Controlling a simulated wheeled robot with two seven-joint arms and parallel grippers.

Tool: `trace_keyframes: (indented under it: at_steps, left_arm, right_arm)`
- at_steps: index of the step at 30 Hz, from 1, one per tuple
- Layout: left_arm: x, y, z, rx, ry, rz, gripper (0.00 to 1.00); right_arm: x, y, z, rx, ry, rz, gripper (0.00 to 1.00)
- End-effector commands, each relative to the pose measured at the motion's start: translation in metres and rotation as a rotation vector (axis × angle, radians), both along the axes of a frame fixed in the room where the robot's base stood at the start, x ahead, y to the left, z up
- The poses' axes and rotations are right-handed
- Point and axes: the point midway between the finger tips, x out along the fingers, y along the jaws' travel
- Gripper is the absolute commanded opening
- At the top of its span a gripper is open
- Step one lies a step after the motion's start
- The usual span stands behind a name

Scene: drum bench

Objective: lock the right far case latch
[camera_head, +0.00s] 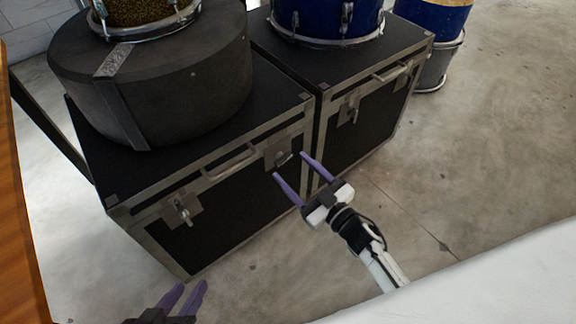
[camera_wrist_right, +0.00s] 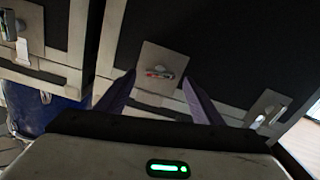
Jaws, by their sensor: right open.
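The near black case (camera_head: 225,225) has two metal latches on its front. Its right latch (camera_head: 283,159) has its handle lying sideways, while its left latch (camera_head: 183,211) has its handle pointing down. My right gripper (camera_head: 289,165) is open and empty, its purple fingertips around or just in front of the right latch; contact cannot be told. In the right wrist view, the latch plate and its sideways handle (camera_wrist_right: 160,74) show between the fingers. My left gripper (camera_head: 192,284) is at the bottom edge, empty, its fingers a little apart.
A second case (camera_head: 365,130) stands close behind to the right, with its own latch (camera_head: 349,109). A round dark drum case (camera_head: 170,85) sits on the near case. A blue drum (camera_head: 325,18) sits on the second case. The floor at right is clear.

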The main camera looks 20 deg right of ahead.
Motion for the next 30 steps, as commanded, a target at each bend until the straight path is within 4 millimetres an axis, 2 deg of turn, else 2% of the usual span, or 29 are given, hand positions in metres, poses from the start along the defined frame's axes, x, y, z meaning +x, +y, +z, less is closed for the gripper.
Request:
trace_keyframes:
  at_steps: [1, 6, 17, 24, 30]
  left_arm:
    - [0.001, -0.001, -0.003, 0.000, 0.002, -0.005, 0.31]
    - [0.002, -0.004, -0.006, 0.003, 0.018, -0.020, 0.31]
    - [0.003, -0.005, -0.006, 0.003, 0.022, -0.023, 0.31]
    - [0.003, -0.005, -0.006, 0.002, 0.021, -0.023, 0.31]
    - [0.003, -0.005, -0.006, 0.002, 0.021, -0.023, 0.31]
  right_arm:
    - [0.008, 0.004, -0.001, 0.000, -0.002, 0.000, 0.61]
    - [0.024, 0.009, -0.001, 0.000, 0.000, 0.000, 0.61]
    - [0.029, 0.011, 0.000, 0.000, 0.001, 0.000, 0.61]
    - [0.029, 0.011, 0.000, 0.000, 0.001, 0.000, 0.20]
    - [0.029, 0.011, 0.000, -0.010, -0.002, 0.001, 0.20]
